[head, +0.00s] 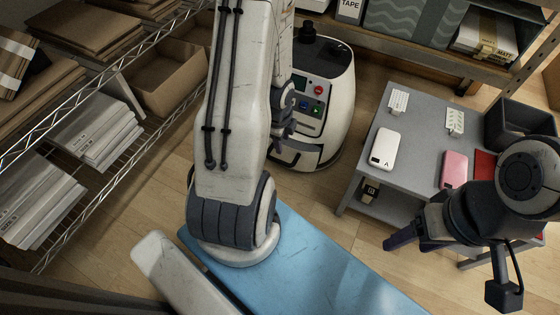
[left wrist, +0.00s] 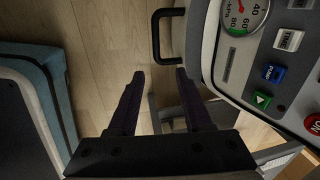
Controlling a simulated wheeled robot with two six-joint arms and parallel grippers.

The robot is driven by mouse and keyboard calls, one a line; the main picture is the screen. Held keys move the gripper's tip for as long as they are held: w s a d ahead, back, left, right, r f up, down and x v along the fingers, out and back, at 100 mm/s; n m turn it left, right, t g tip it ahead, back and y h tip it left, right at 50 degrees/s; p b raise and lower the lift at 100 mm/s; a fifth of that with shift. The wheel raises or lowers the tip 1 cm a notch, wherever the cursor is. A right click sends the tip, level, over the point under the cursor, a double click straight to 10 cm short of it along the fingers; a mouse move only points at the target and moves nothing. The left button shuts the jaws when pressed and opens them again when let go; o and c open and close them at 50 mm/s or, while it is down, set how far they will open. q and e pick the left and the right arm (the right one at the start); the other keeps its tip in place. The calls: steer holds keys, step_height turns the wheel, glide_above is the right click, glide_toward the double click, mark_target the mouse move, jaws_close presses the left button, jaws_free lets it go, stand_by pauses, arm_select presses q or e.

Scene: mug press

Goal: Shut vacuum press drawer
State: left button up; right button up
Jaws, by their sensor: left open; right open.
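The vacuum press (head: 340,75) is a rounded white and grey machine on the floor behind my left arm in the head view. Its panel (left wrist: 285,60), with a gauge and buttons, fills the right of the left wrist view. A black U-shaped handle (left wrist: 155,38) stands out from the press's front. How far the drawer is out cannot be told. My left gripper (left wrist: 160,74) is open and empty, its fingertips just short of the handle in that view; it is partly hidden by my arm in the head view (head: 285,122). My right gripper (head: 406,244) is open beside the grey table.
A wire shelf (head: 150,72) with boxes and papers lines the left. Wooden floor is free between press and table.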

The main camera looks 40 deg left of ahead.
mark_target(279, 161)
arm_select(q)
steer(key=shift+m, duration=0.3)
steer(key=f+b, duration=0.2)
steer(key=f, duration=0.2)
steer(key=a+f+b, duration=0.1)
steer(key=f+b, duration=0.1)
steer(key=f, duration=0.2)
steer(key=w+a+f+b, duration=0.1)
steer(key=f+b, duration=0.2)
steer(key=f, duration=0.1)
steer(key=shift+a+f, duration=0.15)
steer(key=shift+f, duration=0.2)
jaws_close()
stand_by(0.6)
